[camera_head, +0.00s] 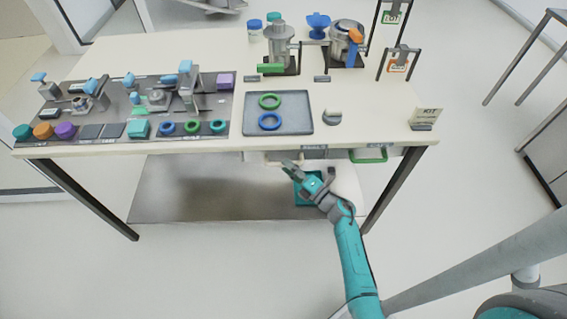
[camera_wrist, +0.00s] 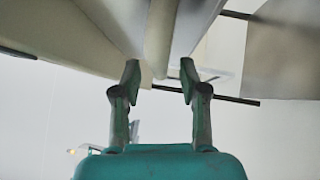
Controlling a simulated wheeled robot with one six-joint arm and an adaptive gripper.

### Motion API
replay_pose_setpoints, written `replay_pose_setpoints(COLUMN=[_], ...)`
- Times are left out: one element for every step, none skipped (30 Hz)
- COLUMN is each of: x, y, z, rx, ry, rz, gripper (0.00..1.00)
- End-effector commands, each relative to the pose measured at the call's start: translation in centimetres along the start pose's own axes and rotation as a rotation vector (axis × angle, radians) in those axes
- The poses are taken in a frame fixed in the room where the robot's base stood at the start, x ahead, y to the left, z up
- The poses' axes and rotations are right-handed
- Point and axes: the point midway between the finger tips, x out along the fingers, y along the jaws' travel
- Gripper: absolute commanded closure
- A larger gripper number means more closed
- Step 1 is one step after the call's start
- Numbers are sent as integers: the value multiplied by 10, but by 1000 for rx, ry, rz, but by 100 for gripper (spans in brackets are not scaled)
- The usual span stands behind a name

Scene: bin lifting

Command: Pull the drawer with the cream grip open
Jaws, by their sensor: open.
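The drawer with the cream grip (camera_head: 284,160) sits under the front edge of the table, right of its middle. Its front is mostly shaded, and my gripper partly covers the grip. My gripper (camera_head: 292,168) is at the grip, just below the tabletop edge. In the wrist view my gripper (camera_wrist: 160,76) has its two fingers apart. A cream bar-like part (camera_wrist: 159,42), apparently the grip, lies between and just beyond the fingertips. I cannot tell whether either finger touches it. The drawer looks closed.
A second drawer with a green grip (camera_head: 370,156) is to the right. The table's right front leg (camera_head: 395,188) stands beyond it. A teal bin (camera_head: 303,192) is on the lower shelf (camera_head: 210,188), partly behind my arm. The tabletop (camera_head: 350,135) overhangs my gripper.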

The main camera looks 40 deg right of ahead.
Motion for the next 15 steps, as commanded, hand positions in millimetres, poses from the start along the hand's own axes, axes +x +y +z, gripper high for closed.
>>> replay_pose_setpoints(x=[8, 12, 16, 18, 20, 23, 24, 26, 27, 27, 28, 28, 28, 28, 28], y=[1, 1, 1, 0, 0, 0, 0, 0, 0, 0, 0, 0, 0, 0, 0], z=[0, 0, 0, 0, 0, 0, 0, 0, 0, 0, 0, 0, 0, 0, 0], rx=[-1, -1, 0, 0, 0, 0, 0, 0, 0, 0, 0, 0, 0, 0, 0], ry=[3, 2, 2, 1, 1, 1, 1, 0, 0, 0, 0, 0, 0, 0, 0], rz=[2, 2, 2, 1, 1, 1, 1, 1, 1, 1, 1, 1, 1, 1, 1], gripper=[57, 57, 57, 57, 57, 57, 57, 57, 57, 57, 57, 57, 57, 57, 57])
